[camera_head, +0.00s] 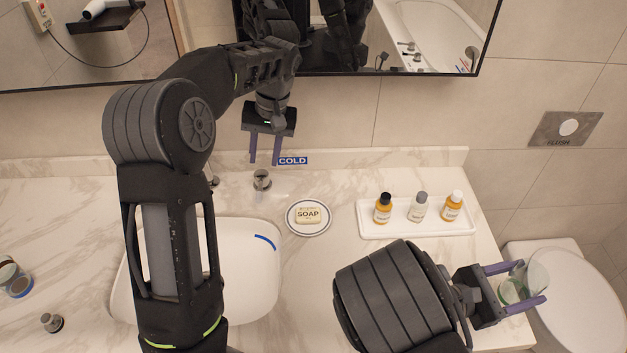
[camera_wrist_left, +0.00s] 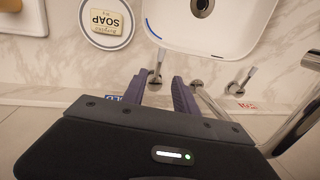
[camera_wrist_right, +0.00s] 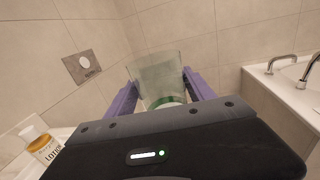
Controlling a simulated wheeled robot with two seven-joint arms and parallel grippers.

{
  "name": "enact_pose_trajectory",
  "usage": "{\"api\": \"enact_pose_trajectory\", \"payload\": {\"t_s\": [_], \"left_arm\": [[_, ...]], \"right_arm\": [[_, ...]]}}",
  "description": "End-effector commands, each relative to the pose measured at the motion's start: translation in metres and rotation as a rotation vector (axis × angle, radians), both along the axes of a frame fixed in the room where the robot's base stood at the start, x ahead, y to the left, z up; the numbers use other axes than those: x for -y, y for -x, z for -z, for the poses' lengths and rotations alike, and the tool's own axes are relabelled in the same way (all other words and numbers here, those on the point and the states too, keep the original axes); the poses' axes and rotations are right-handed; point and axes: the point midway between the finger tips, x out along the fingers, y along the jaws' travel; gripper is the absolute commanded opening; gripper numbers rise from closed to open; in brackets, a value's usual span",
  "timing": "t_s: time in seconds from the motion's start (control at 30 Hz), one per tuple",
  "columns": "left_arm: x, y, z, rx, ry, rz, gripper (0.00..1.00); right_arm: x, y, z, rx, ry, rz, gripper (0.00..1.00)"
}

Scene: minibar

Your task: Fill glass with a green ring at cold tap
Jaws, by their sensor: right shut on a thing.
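The clear glass with a green ring (camera_head: 537,272) is held between the fingers of my right gripper (camera_head: 522,284), out over the right end of the counter near the toilet. The right wrist view shows the glass (camera_wrist_right: 158,80) between both fingers, its green ring low down. My left gripper (camera_head: 265,160) is open and empty above the back of the counter, just left of the blue COLD label (camera_head: 293,161). The cold tap handle (camera_head: 262,180) is below its fingertips. In the left wrist view the handle (camera_wrist_left: 156,72) shows between the fingertips; contact cannot be told.
The white sink (camera_head: 262,285) is partly hidden by my left arm. A soap dish (camera_head: 290,219) and a white tray (camera_head: 375,232) with 3 small bottles stand right of it. Another glass with blue marking (camera_head: 15,280) is at far left. The toilet (camera_head: 590,315) is right.

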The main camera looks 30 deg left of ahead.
Motion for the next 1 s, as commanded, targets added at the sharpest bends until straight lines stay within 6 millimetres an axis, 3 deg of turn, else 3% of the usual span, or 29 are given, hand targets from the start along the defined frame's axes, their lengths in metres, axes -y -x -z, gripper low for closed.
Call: {"api": "enact_pose_trajectory", "payload": {"t_s": [0.2,0.37,0.8,1.0], "left_arm": [[-0.001,0.001,0.003,-0.001,0.0,0.0,0.35],[-0.003,0.002,0.017,-0.004,0.0,-0.001,0.35],[-0.017,0.009,0.094,-0.004,0.001,-0.001,0.35],[-0.02,0.011,0.115,-0.001,0.0,0.0,0.35]], "right_arm": [[0.0,0.0,-0.001,0.001,0.001,0.0,0.12],[0.0,0.0,-0.004,0.001,0.001,0.0,0.12],[0.0,0.0,-0.02,0.001,0.001,0.0,0.12],[0.0,0.0,-0.023,0.001,0.001,0.0,0.12]]}}
